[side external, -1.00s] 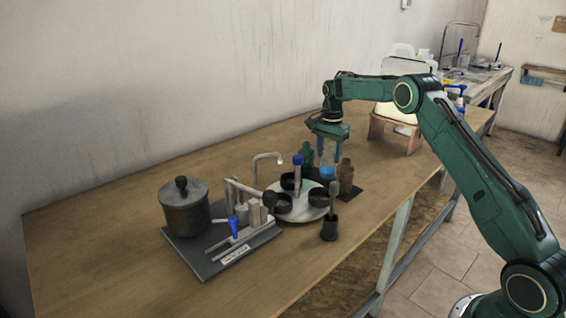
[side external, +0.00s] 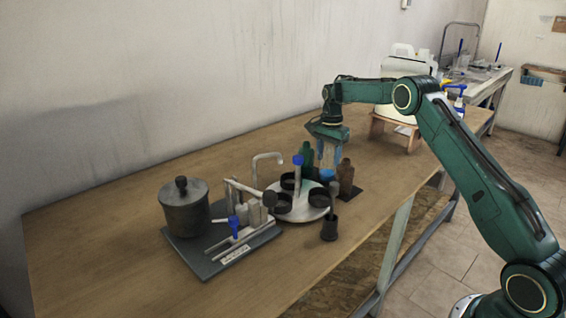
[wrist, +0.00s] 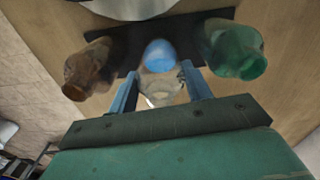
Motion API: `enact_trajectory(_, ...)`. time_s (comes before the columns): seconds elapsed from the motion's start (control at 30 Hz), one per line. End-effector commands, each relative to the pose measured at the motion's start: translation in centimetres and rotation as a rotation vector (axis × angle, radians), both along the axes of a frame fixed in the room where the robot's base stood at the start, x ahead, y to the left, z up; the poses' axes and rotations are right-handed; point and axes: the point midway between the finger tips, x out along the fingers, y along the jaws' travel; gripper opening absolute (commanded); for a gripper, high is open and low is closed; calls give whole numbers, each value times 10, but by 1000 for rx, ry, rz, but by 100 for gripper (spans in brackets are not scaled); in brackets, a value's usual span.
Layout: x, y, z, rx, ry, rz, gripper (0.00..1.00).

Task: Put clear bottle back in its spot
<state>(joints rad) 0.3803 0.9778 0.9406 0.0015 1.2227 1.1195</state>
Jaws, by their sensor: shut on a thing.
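The bottle is between a brown bottle (wrist: 88,70) and a green bottle (wrist: 233,50), both by a dark mat (wrist: 190,22).
A round white turntable (side external: 291,213) with black cups and a blue-capped tube stands close to the left. A dark cup with a tool (side external: 330,228) is in front. A grey board (side external: 215,262) with a lidded pot (side external: 184,210) lies farther left.

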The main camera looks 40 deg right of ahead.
Motion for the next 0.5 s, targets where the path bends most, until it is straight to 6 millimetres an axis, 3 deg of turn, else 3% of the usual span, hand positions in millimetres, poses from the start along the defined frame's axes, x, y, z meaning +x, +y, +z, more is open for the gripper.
enact_trajectory(0.47, 0, 0, 0, 0, 0, 0, 22)
enact_trajectory(0.5, 0, 0, 0, 0, 0, 0, 55)
